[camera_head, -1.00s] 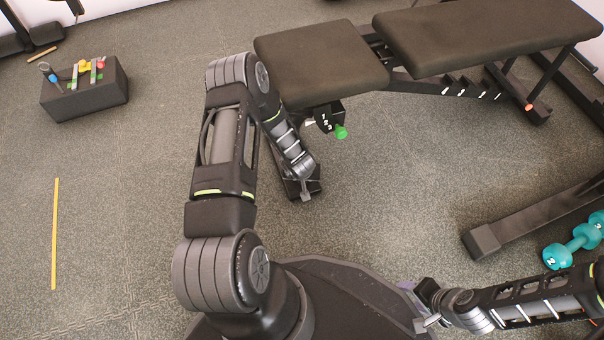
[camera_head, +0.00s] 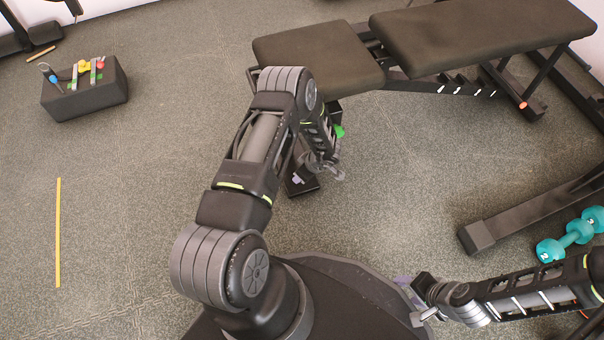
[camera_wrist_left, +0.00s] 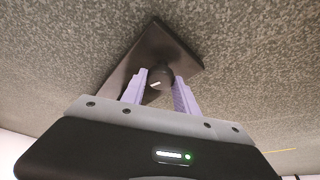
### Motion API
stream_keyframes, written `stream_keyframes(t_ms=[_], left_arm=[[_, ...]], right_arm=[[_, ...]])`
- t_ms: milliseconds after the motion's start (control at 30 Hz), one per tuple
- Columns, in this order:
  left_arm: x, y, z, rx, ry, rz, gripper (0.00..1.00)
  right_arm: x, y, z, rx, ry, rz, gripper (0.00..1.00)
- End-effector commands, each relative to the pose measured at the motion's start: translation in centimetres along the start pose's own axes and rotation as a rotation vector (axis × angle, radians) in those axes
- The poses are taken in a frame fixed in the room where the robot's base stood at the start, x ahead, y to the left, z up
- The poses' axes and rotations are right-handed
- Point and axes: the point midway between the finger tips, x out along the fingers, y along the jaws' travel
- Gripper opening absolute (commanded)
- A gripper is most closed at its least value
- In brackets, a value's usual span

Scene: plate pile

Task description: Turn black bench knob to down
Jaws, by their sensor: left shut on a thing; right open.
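The black bench knob (camera_wrist_left: 161,76) is a dark round knob with a short white mark, on a dark flat plate-like bench part. In the left wrist view, my left gripper (camera_wrist_left: 162,80) has its two lilac fingers on either side of the knob, shut on it. My right gripper (camera_head: 406,286) is open, partly seen, low by my base, far from the bench.
The black padded bench (camera_head: 480,35) stands at the back, with a green knob (camera_head: 340,131) under its seat, close to my left arm. A black box (camera_head: 85,92) with small items is at left. Teal dumbbells (camera_head: 578,234) lie at right. Floor at left is mostly clear.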

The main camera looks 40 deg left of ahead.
Motion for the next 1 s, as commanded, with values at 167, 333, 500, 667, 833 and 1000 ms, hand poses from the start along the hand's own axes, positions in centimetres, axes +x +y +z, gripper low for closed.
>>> stream_keyframes(t_ms=[167,333,500,667,833,1000], left_arm=[[0.14,0.11,0.02,-0.1,-0.001,-0.04,0.0],[0.08,0.15,0.0,-0.153,-0.001,-0.062,0.0],[0.03,0.16,0.03,-0.172,-0.001,-0.07,0.0],[0.01,0.16,0.02,-0.174,-0.001,-0.071,0.0],[0.02,0.16,0.02,-0.173,-0.001,-0.071,0.0],[0.02,0.14,0.01,-0.173,-0.001,-0.071,0.5]], right_arm=[[0.45,0.16,-0.07,0.0,0.001,-0.001,0.52],[0.6,0.21,-0.11,0.001,0.001,-0.002,0.52],[0.64,0.22,-0.12,0.001,0.001,-0.002,0.52],[0.63,0.22,-0.12,0.001,0.001,-0.002,0.52],[0.63,0.22,-0.11,0.001,0.001,-0.002,0.52],[0.63,0.23,-0.11,0.001,0.001,-0.002,0.52]])
